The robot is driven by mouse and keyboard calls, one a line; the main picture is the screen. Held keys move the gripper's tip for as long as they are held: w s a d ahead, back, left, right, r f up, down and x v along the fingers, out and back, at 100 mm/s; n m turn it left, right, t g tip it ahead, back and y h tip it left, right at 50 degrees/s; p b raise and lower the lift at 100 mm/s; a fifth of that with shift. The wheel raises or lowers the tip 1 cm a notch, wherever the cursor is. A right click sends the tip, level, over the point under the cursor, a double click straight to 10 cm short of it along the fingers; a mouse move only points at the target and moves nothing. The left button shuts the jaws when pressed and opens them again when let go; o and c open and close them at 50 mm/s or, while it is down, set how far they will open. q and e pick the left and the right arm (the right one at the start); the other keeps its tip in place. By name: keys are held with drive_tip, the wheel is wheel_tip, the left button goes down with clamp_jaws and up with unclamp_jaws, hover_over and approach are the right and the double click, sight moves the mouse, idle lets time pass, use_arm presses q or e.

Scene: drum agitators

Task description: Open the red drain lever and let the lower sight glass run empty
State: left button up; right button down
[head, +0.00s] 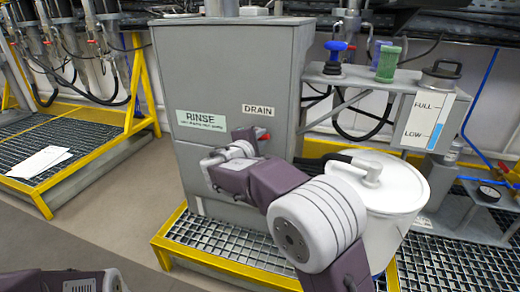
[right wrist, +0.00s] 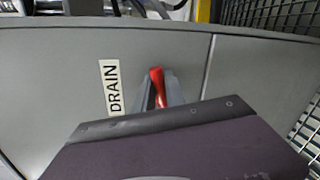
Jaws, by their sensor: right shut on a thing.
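The red drain lever (right wrist: 157,88) sticks out of the grey cabinet front beside the DRAIN label (right wrist: 111,87) in the right wrist view. In the head view only a small red bit of the lever (head: 265,136) shows, below its label. My right gripper (right wrist: 163,95) is shut on the lever, its grey fingers on either side; my own wrist housing hides the lower part. A gauge (head: 428,120) marked FULL and LOW shows a blue strip reaching about the LOW mark; I cannot tell whether it is the lower sight glass. My left gripper is out of view.
The grey cabinet (head: 225,75) also bears a RINSE label. A white lidded drum (head: 385,185) stands right of my right arm. Blue and green bottles (head: 388,62) stand on a shelf.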

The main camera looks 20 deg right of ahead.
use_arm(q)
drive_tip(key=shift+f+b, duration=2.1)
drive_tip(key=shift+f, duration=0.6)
use_arm(e)
drive_tip(key=shift+f+m+y, duration=0.2)
drive_tip(key=shift+f+m, duration=0.05)
drive_tip(key=shift+m, duration=0.4)
drive_tip(key=shift+f+m+y, duration=0.2)
drive_tip(key=shift+m, duration=0.45)
drive_tip(key=c, duration=1.4)
unclamp_jaws()
drive_tip(key=shift+r, duration=0.1)
drive_tip(key=shift+s, duration=0.1)
